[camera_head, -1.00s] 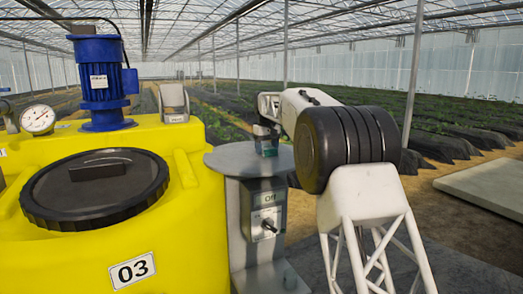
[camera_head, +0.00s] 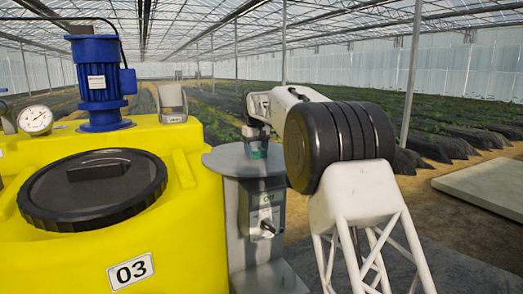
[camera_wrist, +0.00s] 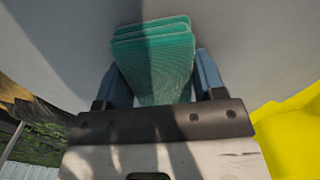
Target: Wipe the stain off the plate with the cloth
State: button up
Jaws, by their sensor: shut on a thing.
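The green cloth (camera_wrist: 152,62), folded in layers, is between the two fingers of my gripper (camera_wrist: 160,82) in the wrist view. My gripper is shut on it. The grey round plate (camera_wrist: 60,45) fills the background behind the cloth. In the head view my gripper (camera_head: 256,148) is low over the plate (camera_head: 226,160), with a bit of green showing at its tip. The cloth seems at or very near the plate surface; contact is not clear. I see no stain on the visible part of the plate; the area under the cloth is hidden.
A yellow tank (camera_head: 180,235) with a black lid (camera_head: 95,188) stands left, close to the plate. A blue motor (camera_head: 100,80) and a pressure gauge (camera_head: 35,120) are on it. A grey switch box (camera_head: 265,214) is below the plate. Crop rows lie behind.

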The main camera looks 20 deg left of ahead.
aim_at(240, 158)
jog(key=shift+s+a, duration=2.2)
jog(key=shift+a, duration=0.05)
jog(key=shift+s+a+r, duration=0.1)
jog(key=shift+s+a, duration=0.05)
notch_tip(240, 158, up, 8)
